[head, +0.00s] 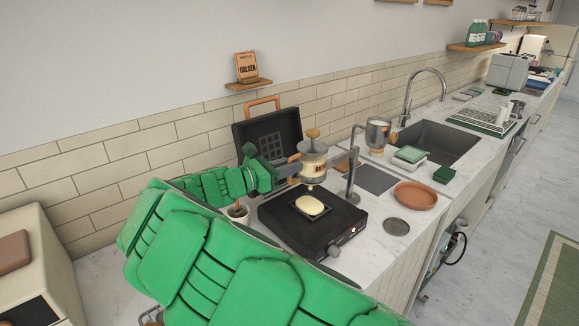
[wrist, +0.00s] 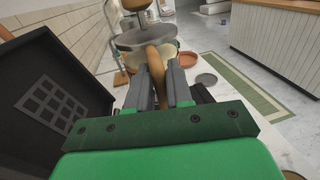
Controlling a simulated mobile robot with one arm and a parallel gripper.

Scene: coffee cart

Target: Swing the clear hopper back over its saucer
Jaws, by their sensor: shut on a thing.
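The clear hopper (head: 313,160), with a wooden knob on top and a label on its side, hangs above the black waffle iron (head: 275,222). It appears to be carried by the grey post (head: 351,180) to its right. My gripper (head: 290,170) is shut on the hopper's wooden handle, seen in the wrist view (wrist: 155,65) between the fingers. The hopper's grey round top (wrist: 145,38) is just beyond the fingertips. A terracotta saucer (head: 415,194) lies on the counter right of the post, apart from the hopper. A pale oval of batter (head: 310,205) lies on the iron's plate.
The iron's black lid (head: 270,135) stands open behind my gripper. A small pot (head: 238,212) is left of the iron. A grey disc (head: 396,227) lies before the saucer. A container (head: 377,133), a green-lidded box (head: 410,156) and the sink (head: 430,145) are farther back.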

